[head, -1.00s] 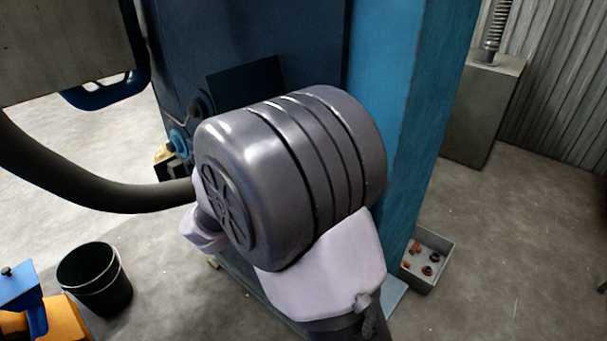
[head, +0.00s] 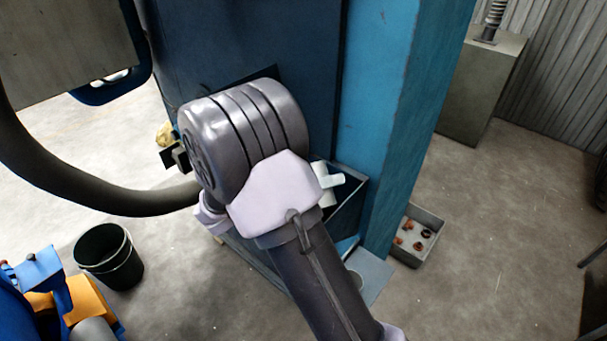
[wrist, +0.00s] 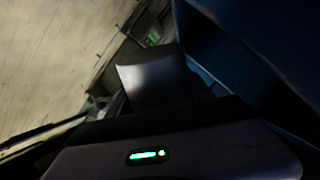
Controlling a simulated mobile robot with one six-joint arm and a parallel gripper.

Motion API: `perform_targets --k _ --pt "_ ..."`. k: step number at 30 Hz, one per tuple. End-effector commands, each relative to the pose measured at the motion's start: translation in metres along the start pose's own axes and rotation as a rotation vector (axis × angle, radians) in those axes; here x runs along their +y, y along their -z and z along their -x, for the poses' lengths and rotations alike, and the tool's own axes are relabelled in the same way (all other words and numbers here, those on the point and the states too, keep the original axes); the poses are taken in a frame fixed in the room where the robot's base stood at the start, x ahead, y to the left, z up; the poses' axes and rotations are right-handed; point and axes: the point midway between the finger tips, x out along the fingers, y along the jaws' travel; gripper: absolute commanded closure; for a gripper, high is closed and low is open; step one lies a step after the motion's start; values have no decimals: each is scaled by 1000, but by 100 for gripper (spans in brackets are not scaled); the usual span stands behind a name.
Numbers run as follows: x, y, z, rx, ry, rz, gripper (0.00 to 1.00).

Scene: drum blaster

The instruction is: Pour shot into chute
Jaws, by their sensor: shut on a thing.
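In the wrist view, my gripper (wrist: 160,108) is dark and seen from behind. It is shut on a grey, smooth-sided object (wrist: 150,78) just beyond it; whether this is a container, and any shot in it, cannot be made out. In the head view, my large grey arm joint hides my gripper. A small white piece (head: 328,182) shows at the joint's right side, over a dark open-topped, chute-like box (head: 347,212) on the blue machine's front. I cannot tell whether the white piece is mine or the held thing.
The tall blue machine (head: 385,110) stands close beyond my arm. A grey tray (head: 417,250) with small brown parts lies on the floor to its right. A black bucket (head: 110,258) stands at the lower left. A thick dark hose (head: 100,196) curves in from the left.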

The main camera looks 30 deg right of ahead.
Motion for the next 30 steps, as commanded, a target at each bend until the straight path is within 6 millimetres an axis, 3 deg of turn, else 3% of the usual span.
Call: perform_targets --k 1,19,30 --pt "6 4 1 -4 0 25 87" --pt "-10 -5 -2 -66 1 316 87" --pt "-12 11 -3 -105 2 496 87"
